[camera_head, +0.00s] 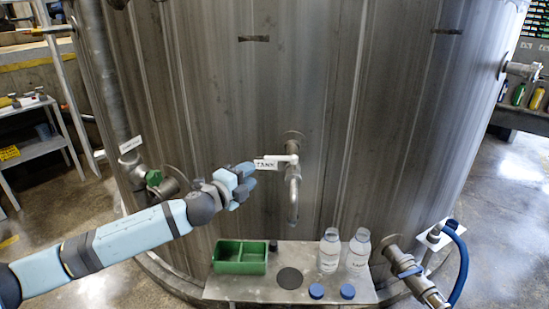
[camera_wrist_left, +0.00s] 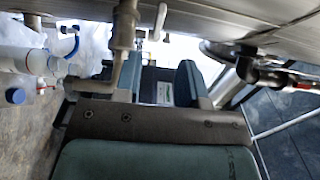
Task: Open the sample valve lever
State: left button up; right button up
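The sample valve (camera_head: 292,160) sits on the front of the large steel tank, with a pale lever and a white tag (camera_head: 266,164) pointing left. Its curved metal spout (camera_head: 293,200) hangs below. My left gripper (camera_head: 250,178) is just left of the valve, its fingertips close to the tag; I cannot tell whether they touch it. In the left wrist view the fingers of my left gripper (camera_wrist_left: 166,78) stand apart with a gap and hold nothing visible. The spout (camera_wrist_left: 123,30) and a white lever-like bar (camera_wrist_left: 160,20) show beyond them. My right gripper is not in view.
Below the spout a metal shelf (camera_head: 225,290) carries a green tray (camera_head: 240,257) and two clear bottles (camera_head: 329,250) with blue caps lying nearby. A pipe fitting with a blue hose (camera_head: 462,265) is at right. A valve with a green part (camera_head: 154,178) is behind my left arm.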

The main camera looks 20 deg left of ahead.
aim_at(272, 160)
pick_arm(q)
jog(key=x, duration=1.1)
jog(key=shift+w+f+p, duration=0.1)
jog(key=shift+w+p, duration=0.2)
jog(key=shift+p, duration=0.05)
jog(key=shift+c, duration=0.4)
grip_shut()
